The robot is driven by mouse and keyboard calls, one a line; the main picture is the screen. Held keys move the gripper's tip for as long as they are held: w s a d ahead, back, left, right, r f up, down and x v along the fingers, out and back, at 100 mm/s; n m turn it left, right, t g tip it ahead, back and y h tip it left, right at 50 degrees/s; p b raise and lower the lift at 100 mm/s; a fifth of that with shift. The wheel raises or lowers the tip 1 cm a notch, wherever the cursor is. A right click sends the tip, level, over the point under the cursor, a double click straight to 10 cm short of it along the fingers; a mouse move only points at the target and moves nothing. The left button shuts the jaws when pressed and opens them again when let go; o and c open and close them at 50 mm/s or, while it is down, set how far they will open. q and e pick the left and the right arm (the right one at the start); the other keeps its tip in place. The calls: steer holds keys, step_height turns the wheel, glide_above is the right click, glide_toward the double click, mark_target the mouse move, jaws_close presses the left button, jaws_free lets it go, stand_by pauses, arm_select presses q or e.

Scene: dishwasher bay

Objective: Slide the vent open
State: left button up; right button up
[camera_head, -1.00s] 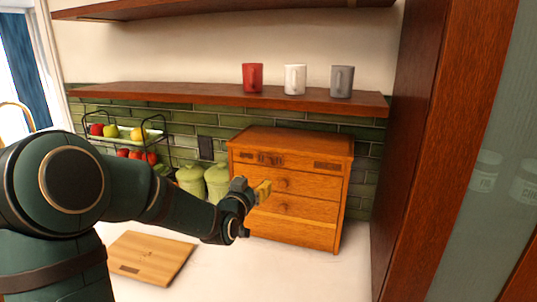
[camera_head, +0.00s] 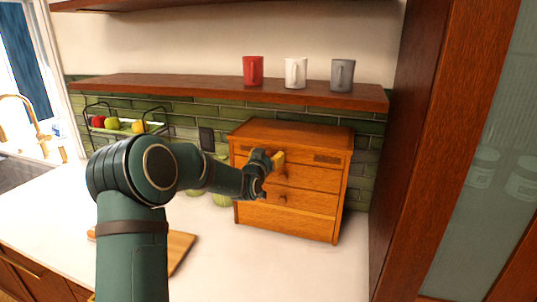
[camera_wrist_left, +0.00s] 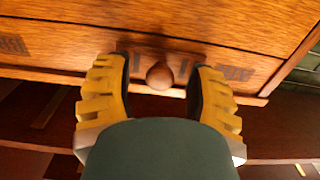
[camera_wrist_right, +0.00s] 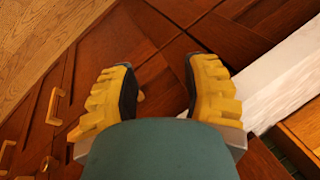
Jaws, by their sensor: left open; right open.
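A wooden cabinet (camera_head: 290,222) with several drawers stands on the counter. The vent is in its top front panel, with dark slots (camera_wrist_left: 125,48) and a round wooden knob (camera_wrist_left: 159,76) in the left wrist view. In the head view my gripper mostly hides the vent. My left gripper (camera_head: 277,158) is at this panel. In the left wrist view its open yellow fingers (camera_wrist_left: 160,92) stand on either side of the knob, with gaps; contact is not visible. My right gripper (camera_wrist_right: 160,88) is open and empty, low in front of wooden cabinet fronts, and out of the head view.
A shelf (camera_head: 200,88) with red (camera_head: 253,70), white (camera_head: 296,72) and grey (camera_head: 343,75) mugs hangs above. A cutting board (camera_head: 181,250), green canisters (camera_head: 222,198) and a fruit rack (camera_head: 125,128) are to the left. A tall cabinet (camera_head: 435,150) bounds the right.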

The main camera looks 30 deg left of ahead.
mark_target(297, 155)
arm_select(q)
steer(key=shift+w, duration=0.25)
jaws_close()
steer(key=d+b, duration=0.1)
steer(key=d, duration=0.1)
steer(key=w+d+b, duration=0.1)
steer(key=d, duration=0.2)
steer(key=d+b, duration=0.1)
steer(key=d, duration=0.1)
steer(key=shift+w+d, duration=0.3)
steer(key=shift+w, duration=0.1)
steer(key=shift+w+d, duration=0.1)
steer(key=shift+d, duration=0.35)
jaws_free()
